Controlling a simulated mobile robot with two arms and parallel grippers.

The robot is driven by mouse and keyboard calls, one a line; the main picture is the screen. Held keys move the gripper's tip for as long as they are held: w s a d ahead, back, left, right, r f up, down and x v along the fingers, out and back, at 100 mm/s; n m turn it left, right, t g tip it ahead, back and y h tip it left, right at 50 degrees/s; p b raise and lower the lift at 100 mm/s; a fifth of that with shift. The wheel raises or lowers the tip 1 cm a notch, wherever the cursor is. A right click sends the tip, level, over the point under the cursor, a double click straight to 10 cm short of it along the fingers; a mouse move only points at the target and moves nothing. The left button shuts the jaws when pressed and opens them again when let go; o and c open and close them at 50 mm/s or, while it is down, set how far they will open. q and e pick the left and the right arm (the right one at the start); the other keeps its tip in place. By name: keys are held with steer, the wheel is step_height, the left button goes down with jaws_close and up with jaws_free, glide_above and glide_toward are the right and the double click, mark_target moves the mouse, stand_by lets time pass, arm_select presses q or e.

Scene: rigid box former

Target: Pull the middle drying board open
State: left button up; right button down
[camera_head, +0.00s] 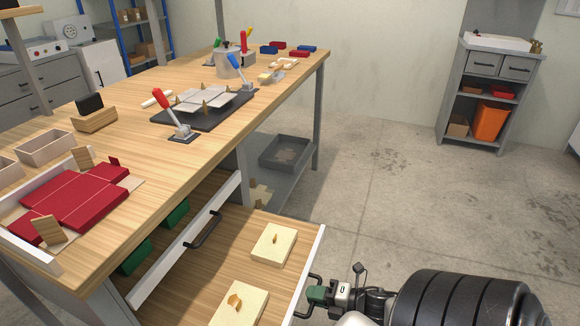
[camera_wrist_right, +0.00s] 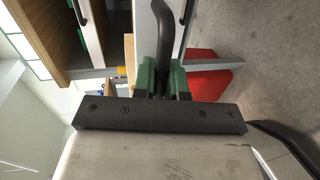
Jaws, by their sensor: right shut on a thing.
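A wooden drying board (camera_head: 205,272) is pulled well out from under the workbench, with a white front edge and a black handle (camera_head: 302,314) on it. My right gripper (camera_head: 317,294) is at this handle, its green fingers shut on it. In the right wrist view the dark handle (camera_wrist_right: 167,40) runs between the green fingers (camera_wrist_right: 163,82). Two pale square pieces (camera_head: 274,244) with small wooden bits lie on the board. Another white front (camera_head: 160,268) with a black handle (camera_head: 204,230) stands closer to the bench. My left gripper is out of view.
The workbench (camera_head: 130,190) carries a red box blank (camera_head: 70,197), a dark forming plate (camera_head: 200,115) and toggle clamps. Green bins (camera_head: 136,258) sit under it. A grey shelf unit (camera_head: 484,92) stands at the back right. The concrete floor between is open.

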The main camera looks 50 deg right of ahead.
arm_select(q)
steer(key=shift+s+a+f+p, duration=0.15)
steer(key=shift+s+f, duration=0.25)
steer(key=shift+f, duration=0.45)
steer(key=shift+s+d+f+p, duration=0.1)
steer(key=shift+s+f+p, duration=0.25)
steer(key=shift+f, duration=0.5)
arm_select(e)
steer(key=f+v, duration=0.1)
steer(key=v, duration=0.5)
steer(key=shift+s, duration=0.25)
steer(key=shift+f, duration=0.1)
steer(key=c, duration=1.2)
jaws_free()
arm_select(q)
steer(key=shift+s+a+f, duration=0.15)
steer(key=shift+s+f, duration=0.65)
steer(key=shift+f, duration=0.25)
arm_select(e)
steer(key=v, duration=1.1)
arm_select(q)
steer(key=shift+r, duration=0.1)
arm_select(e)
steer(key=shift+w, duration=0.1)
